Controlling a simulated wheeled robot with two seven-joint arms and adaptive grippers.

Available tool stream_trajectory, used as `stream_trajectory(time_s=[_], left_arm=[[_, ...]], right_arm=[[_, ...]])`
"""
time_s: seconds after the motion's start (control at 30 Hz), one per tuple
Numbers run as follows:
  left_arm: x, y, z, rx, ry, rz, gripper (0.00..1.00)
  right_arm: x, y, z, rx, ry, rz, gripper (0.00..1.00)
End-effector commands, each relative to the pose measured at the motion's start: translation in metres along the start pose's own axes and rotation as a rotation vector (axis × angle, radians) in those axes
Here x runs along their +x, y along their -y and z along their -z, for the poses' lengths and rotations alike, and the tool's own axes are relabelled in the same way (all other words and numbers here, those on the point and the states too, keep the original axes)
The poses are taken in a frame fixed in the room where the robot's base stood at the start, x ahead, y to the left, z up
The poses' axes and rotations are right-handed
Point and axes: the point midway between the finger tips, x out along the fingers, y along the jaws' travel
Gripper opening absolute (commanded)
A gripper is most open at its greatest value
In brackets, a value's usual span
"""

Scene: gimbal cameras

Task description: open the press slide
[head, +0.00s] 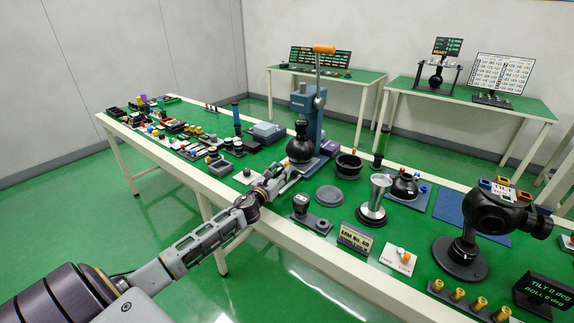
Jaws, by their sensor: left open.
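The blue press (309,118) stands upright on the green bench, with a tall lever topped by an orange handle (323,49). A round black part (300,150) sits low at the front of the press. I cannot clearly make out the slide itself; it may be hidden by this part or by my gripper. My left gripper (286,177) is open just in front of and below the black part, close to the press base. I cannot tell whether it touches anything. My right gripper is not in view.
Several small parts crowd the bench (232,185) on the left. On the right stand a dark disc (329,195), a silver flared cup (378,197), an "ARM NO. 50" sign (355,239) and a black gimbal ball (487,217). Two more green-topped tables stand behind.

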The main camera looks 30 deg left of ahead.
Motion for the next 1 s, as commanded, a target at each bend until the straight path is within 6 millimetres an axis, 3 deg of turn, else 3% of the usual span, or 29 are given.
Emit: stream_trajectory(time_s=[1.0], left_arm=[[0.065, 0.000, 0.000, 0.000, 0.000, 0.000, 0.41]], right_arm=[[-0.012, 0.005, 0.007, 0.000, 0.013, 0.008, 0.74]])
